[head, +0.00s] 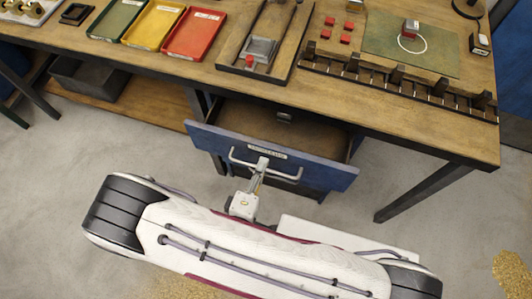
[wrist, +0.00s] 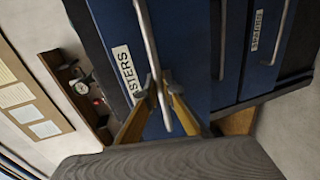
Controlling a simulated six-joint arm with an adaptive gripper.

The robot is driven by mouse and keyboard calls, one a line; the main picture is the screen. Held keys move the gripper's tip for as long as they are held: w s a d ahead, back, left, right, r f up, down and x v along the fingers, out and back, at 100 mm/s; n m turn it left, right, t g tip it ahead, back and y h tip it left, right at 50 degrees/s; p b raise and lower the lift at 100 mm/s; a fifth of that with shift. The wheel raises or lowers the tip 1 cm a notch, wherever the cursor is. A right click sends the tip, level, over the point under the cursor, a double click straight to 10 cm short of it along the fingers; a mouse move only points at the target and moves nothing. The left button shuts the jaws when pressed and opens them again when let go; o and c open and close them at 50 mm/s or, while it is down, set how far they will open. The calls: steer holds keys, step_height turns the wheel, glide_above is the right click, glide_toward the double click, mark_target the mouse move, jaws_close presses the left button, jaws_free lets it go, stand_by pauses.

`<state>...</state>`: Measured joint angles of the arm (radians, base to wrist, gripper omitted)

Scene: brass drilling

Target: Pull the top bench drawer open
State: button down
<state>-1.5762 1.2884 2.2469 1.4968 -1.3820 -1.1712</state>
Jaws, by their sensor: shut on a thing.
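The top bench drawer (head: 225,138) has a blue front with a white label and a pale bar handle (head: 288,175). In the head view it stands out from under the bench, and its wooden inside shows, with a small dark item at the back. My gripper (head: 262,164) is shut on the handle near its middle. In the wrist view the two fingertips (wrist: 157,87) close around the handle bar (wrist: 150,50), in front of the labelled blue drawer front (wrist: 185,40).
The wooden bench top (head: 345,108) holds a green tray (head: 117,18), a yellow tray (head: 153,22), a red tray (head: 194,33) and a green mat (head: 440,50). A bench leg (head: 425,190) stands right of the drawer. A second labelled drawer (wrist: 265,45) shows in the wrist view.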

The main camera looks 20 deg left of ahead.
steer(key=f+v, duration=0.3)
steer(key=v, duration=1.2)
steer(key=shift+s, duration=0.5)
steer(key=c, duration=2.5)
jaws_free()
steer(key=shift+v, duration=6)
steer(key=shift+f, duration=0.1)
